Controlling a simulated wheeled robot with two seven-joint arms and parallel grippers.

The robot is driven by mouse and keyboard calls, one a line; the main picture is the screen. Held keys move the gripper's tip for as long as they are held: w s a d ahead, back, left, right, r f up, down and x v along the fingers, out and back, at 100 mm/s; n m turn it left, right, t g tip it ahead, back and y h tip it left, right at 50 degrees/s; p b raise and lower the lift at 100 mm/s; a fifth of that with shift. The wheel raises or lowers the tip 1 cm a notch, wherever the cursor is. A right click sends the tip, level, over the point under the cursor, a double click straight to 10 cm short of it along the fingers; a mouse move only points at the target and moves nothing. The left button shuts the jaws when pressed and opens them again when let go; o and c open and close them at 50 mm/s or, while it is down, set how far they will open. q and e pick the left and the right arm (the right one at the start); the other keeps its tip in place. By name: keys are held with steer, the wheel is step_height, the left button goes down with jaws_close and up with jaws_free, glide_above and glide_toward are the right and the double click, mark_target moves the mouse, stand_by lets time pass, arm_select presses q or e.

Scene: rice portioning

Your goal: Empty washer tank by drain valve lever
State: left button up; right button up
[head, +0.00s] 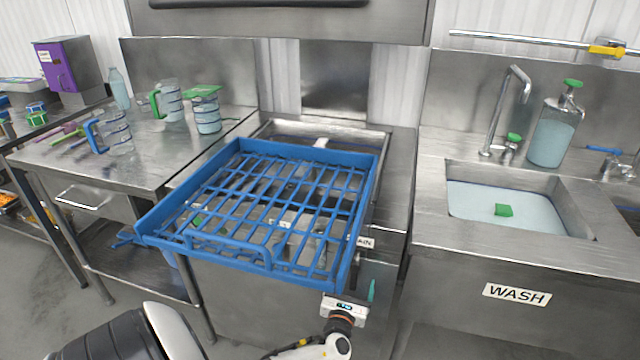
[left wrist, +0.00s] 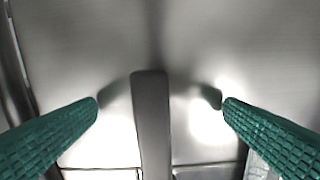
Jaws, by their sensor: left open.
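The steel washer tank (head: 235,300) stands in the middle of the head view, under a blue rack. A label (head: 364,242), partly hidden and ending in "AIN", is on its front right. My left gripper (head: 370,292) is low at the tank's front right, with one green finger showing. In the left wrist view my left gripper (left wrist: 160,102) is open, with a green ribbed finger on each side. A dark grey upright bar (left wrist: 152,125), which looks like the lever, stands between the fingers with gaps on both sides. My right gripper is out of view.
The blue rack (head: 262,256) lies over the tank and juts out at the front. At right is a WASH sink (head: 575,222) with a green item in its water. At left a steel table (head: 70,158) holds measuring jugs (head: 115,133) and a bottle (head: 119,88).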

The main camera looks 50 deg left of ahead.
arm_select(q)
steer(key=shift+p+v, duration=0.8)
steer(key=shift+v, duration=1.85)
steer(key=v, duration=0.2)
steer(key=shift+s+d, duration=0.25)
steer(key=s+d+f+n+g+h, duration=0.1)
steer(key=s+f+n+g+h, duration=0.1)
steer(key=s+f+n+g, duration=0.75)
steer(key=s+d+f+n+h, duration=0.15)
steer(key=s+f, duration=0.45)
steer(key=f, duration=0.8)
steer(key=s+d+f+n+g+h, duration=0.1)
steer(key=s+d+f+n+h, duration=0.1)
steer(key=s+n, duration=0.3)
steer(key=s+d+f+n+g+h, duration=0.1)
steer(key=s+d+f+n, duration=0.4)
steer(key=s, duration=0.5)
steer(key=s+d+f+n+g+h, duration=0.2)
steer(key=s+d+f+n+g, duration=0.1)
steer(key=s+n, duration=0.4)
steer(key=shift+s+d+f+h, duration=0.25)
steer(key=shift+d+h, duration=0.1)
steer(key=shift+d, duration=0.1)
